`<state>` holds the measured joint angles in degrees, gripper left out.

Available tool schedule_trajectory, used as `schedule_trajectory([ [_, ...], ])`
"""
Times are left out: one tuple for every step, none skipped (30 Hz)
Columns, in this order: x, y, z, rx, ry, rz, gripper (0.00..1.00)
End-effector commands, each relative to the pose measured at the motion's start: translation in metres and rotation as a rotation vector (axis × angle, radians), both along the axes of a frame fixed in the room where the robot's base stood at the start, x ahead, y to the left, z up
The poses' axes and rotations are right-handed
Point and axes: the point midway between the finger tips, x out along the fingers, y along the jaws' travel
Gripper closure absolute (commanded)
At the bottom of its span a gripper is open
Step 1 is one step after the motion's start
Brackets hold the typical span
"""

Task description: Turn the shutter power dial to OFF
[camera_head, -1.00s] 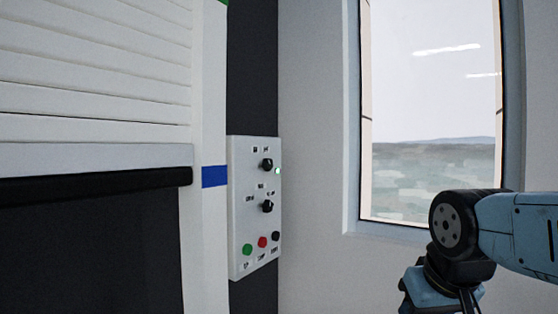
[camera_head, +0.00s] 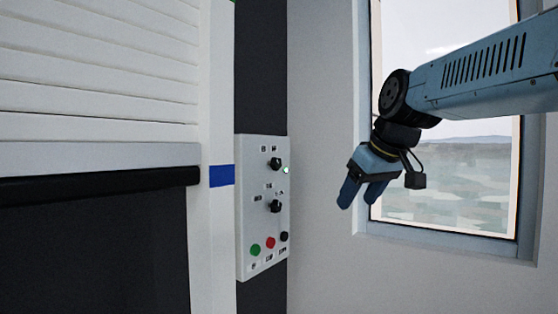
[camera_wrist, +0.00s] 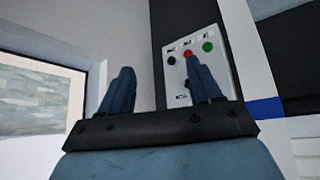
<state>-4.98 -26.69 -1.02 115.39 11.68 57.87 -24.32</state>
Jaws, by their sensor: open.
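The control panel (camera_head: 262,228) is a white plate on the dark wall strip. It carries two black dials, an upper dial (camera_head: 275,163) and a lower dial (camera_head: 275,206). Their labels are too small to read, so I cannot tell which is shutter power. A small light (camera_head: 286,170) glows pale green beside the upper dial. My gripper (camera_head: 357,203) is open and empty, right of the panel and apart from it, fingers pointing down.
Below the dials are a green button (camera_head: 255,250), a red button (camera_head: 270,243) and a black button (camera_head: 284,237). A partly raised white shutter (camera_head: 95,75) stands left. A window (camera_head: 440,180) is behind my arm. The space between gripper and panel looks clear.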

Motion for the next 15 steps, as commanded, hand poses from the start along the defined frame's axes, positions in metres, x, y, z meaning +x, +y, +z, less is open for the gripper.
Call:
schedule_trajectory([
  [0.022,0.011,0.023,-0.001,-0.023,0.060,0.36],
  [0.032,0.017,0.036,-0.001,-0.039,0.097,0.36],
  [0.046,0.025,0.052,-0.005,-0.060,0.147,0.36],
  [0.056,0.031,0.064,-0.008,-0.076,0.183,0.36],
  [0.065,0.038,0.075,-0.009,-0.094,0.218,0.36],
  [0.077,0.046,0.089,-0.012,-0.114,0.262,0.36],
  [0.085,0.052,0.099,-0.014,-0.129,0.295,0.36],
  [0.092,0.057,0.108,-0.017,-0.147,0.323,0.36],
  [0.101,0.064,0.119,-0.020,-0.166,0.359,0.36],
  [0.106,0.068,0.126,-0.024,-0.179,0.384,0.36],
  [0.111,0.073,0.131,-0.025,-0.190,0.407,0.36],
  [0.117,0.078,0.139,-0.028,-0.206,0.433,0.36],
  [0.121,0.080,0.143,-0.029,-0.215,0.448,0.36],
  [0.123,0.083,0.147,-0.032,-0.223,0.462,0.36],
  [0.126,0.086,0.151,-0.033,-0.232,0.477,0.36],
])
